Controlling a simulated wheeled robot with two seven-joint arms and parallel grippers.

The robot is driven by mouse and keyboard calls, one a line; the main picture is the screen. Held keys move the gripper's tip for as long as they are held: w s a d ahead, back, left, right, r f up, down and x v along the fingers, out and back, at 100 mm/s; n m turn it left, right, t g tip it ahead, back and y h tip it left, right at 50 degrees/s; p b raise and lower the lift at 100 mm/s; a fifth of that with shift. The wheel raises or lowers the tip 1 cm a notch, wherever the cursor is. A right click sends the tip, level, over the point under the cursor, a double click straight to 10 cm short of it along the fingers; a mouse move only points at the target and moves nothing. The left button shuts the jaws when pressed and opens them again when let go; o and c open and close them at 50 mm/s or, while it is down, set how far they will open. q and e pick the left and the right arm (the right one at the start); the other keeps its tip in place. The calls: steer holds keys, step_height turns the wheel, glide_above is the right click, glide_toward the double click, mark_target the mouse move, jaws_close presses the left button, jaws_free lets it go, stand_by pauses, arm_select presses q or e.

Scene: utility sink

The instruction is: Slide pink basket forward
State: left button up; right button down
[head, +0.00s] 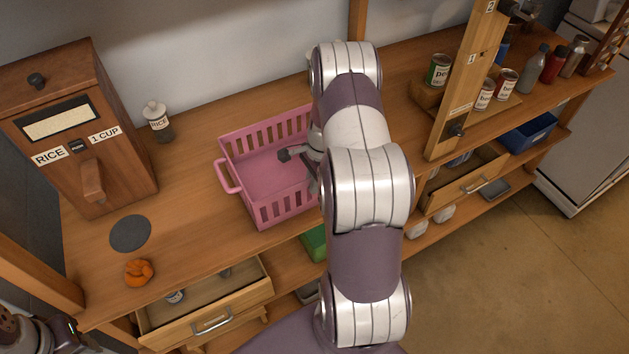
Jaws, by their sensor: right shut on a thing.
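The pink basket (272,211) stands upright on the wooden counter, with slotted walls, an empty-looking floor and a loop handle on its left side. My right arm crosses in front of it and hides its right end. My right gripper (301,158) is at the basket's right side, with a dark finger part showing over the inside. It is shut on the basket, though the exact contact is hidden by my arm. Part of my left arm shows at the bottom left corner; its gripper (85,340) is cut off and its jaws are unclear.
An open drawer (205,305) juts out below. A wooden post (461,85) and cans stand to the right.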

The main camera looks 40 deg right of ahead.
steer(key=shift+w+d, duration=0.1)
steer(key=shift+w, duration=0.05)
steer(key=c, duration=1.1)
jaws_free()
steer(key=shift+c, duration=0.2)
steer(key=r+b, duration=0.1)
steer(key=r, duration=0.2)
steer(key=d+r+b, duration=0.1)
steer(key=r, duration=0.3)
steer(key=r+b, duration=0.1)
steer(key=r, duration=0.3)
steer(key=shift+s+d+r+b, duration=0.25)
steer(key=shift+d+b, duration=0.05)
steer(key=shift+d+r, duration=0.1)
steer(key=shift+r, duration=0.45)
